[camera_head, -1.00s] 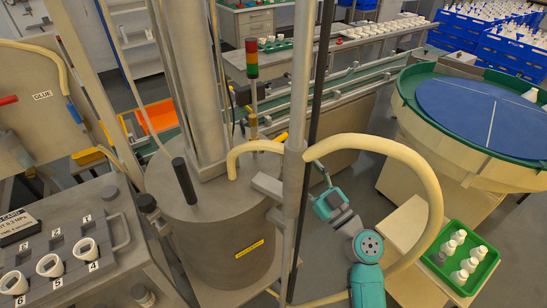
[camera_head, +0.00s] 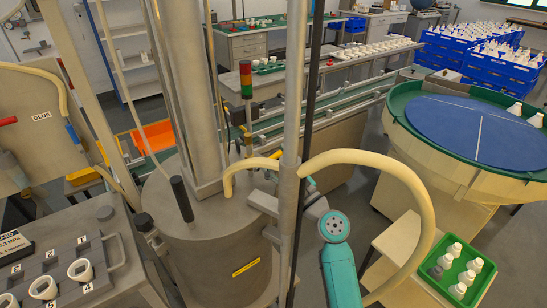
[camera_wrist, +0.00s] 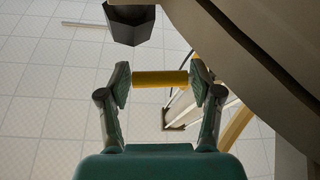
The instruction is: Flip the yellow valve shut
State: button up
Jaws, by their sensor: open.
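The yellow valve handle (camera_wrist: 160,79) is a short bar in the wrist view. It lies crosswise between the fingertips of my gripper (camera_wrist: 162,84). The fingers are open on either side of it, and I cannot tell whether they touch it. In the head view a small yellow piece (camera_head: 277,154), likely this handle, shows above the tank lid, just left of the upright post. My gripper is mostly hidden behind that post there.
The grey tank (camera_head: 207,235) carries a thick column. The grey post (camera_head: 291,110) and cream hose (camera_head: 385,168) stand close around my arm. A green tray (camera_head: 458,268) of white bottles is at right, below the blue turntable (camera_head: 478,128). A dark cup-like part (camera_wrist: 131,22) hangs near my fingers.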

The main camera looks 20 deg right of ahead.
jog(key=shift+w+a+r, duration=0.1)
jog(key=shift+w, duration=0.2)
grip_shut()
jog(key=shift+f+m+h, duration=0.3)
jog(key=shift+m+h, duration=0.3)
jog(key=shift+m, duration=0.4)
grip_release()
jog(key=v, duration=1.2)
jog(key=shift+f, duration=0.25)
